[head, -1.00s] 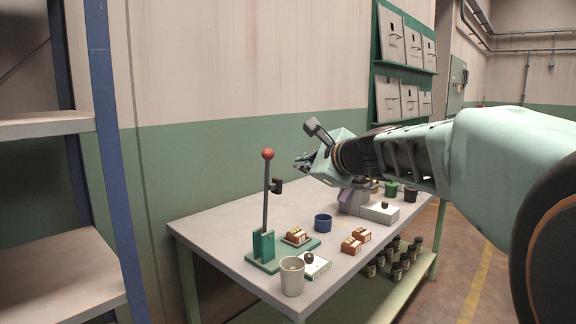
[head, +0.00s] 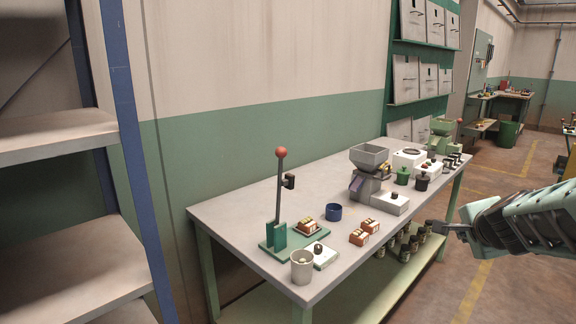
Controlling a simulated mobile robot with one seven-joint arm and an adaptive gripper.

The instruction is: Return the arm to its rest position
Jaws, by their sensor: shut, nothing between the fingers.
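My gripper (head: 434,225) is at the right of the head view, at the end of my mint-and-black arm, which enters from the right edge. It points left, in front of the workbench (head: 232,212) near its right half. It is small and dark here, and shut with nothing held. It appears clear of the bench top. Behind it in the picture is the lower shelf with several dark jars (head: 404,246), partly hidden.
A shelving rack (head: 60,135) stands left. Open floor (head: 480,290) lies right.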

